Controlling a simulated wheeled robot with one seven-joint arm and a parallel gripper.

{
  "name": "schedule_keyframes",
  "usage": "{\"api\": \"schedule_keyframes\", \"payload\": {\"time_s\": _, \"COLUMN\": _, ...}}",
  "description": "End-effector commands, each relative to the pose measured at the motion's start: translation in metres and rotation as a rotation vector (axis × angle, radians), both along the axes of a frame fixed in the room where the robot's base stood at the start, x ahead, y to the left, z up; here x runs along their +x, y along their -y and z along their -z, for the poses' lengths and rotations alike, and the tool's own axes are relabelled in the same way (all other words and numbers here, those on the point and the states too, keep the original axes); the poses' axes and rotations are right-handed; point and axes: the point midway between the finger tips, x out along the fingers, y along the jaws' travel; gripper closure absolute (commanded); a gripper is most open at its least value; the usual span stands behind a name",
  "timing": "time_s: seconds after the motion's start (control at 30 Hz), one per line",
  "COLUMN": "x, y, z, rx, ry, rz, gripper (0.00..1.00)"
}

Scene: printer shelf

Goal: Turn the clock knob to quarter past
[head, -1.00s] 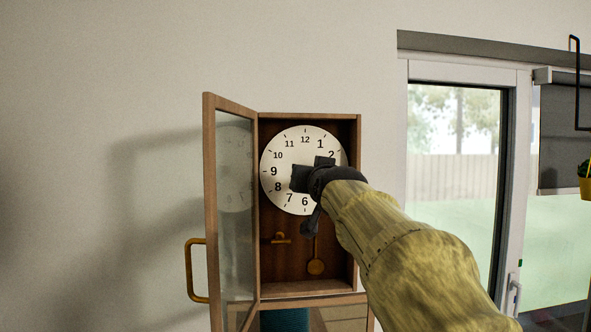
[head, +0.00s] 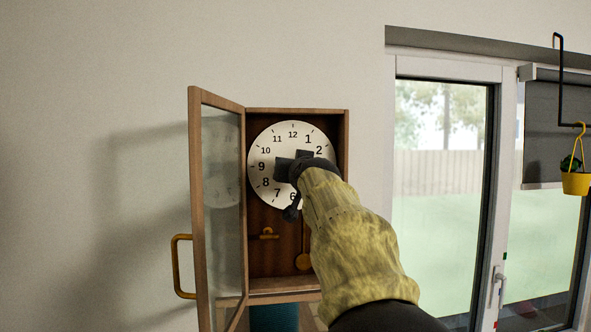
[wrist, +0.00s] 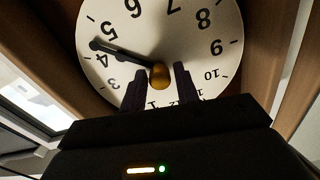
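The clock face (head: 262,146) is white with black numerals and sits in an open wooden case. In the wrist view the face (wrist: 207,50) appears upside down. A gold knob (wrist: 160,76) is at its centre, with a dark hand (wrist: 118,53) pointing near the 4. My gripper (wrist: 157,73) is open, one dark finger on each side of the knob, with gaps showing between. I cannot tell how deep the fingers reach. In the head view my gripper (head: 294,164) is in front of the dial's middle and hides the knob and hand.
The case's glass door (head: 220,190) stands open on the left, with a yellow handle (head: 176,266). A glass door and a hanging yellow pot (head: 577,183) are at the right.

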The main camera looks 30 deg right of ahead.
Motion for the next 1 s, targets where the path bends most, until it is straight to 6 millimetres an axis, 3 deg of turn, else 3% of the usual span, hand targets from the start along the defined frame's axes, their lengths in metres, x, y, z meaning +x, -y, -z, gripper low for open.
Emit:
{"api": "schedule_keyframes", "payload": {"time_s": 0.03, "x": 0.0001, "y": -0.0001, "z": 0.0003, "rx": 0.0, "ry": -0.001, "rz": 0.0, "gripper": 0.79}}
{"api": "schedule_keyframes", "payload": {"time_s": 0.13, "x": 0.0001, "y": -0.0003, "z": 0.0003, "rx": 0.0, "ry": -0.001, "rz": -0.001, "gripper": 0.99}}
{"api": "schedule_keyframes", "payload": {"time_s": 0.17, "x": 0.0, "y": 0.0001, "z": 0.0003, "rx": 0.0, "ry": -0.001, "rz": 0.0, "gripper": 1.0}}
{"api": "schedule_keyframes", "payload": {"time_s": 0.63, "x": -0.0003, "y": 0.0005, "z": 0.0022, "rx": -0.048, "ry": -0.015, "rz": 0.001, "gripper": 1.0}}
{"api": "schedule_keyframes", "payload": {"time_s": 1.0, "x": 0.0001, "y": -0.0016, "z": 0.0032, "rx": -0.262, "ry": -0.074, "rz": -0.003, "gripper": 1.0}}
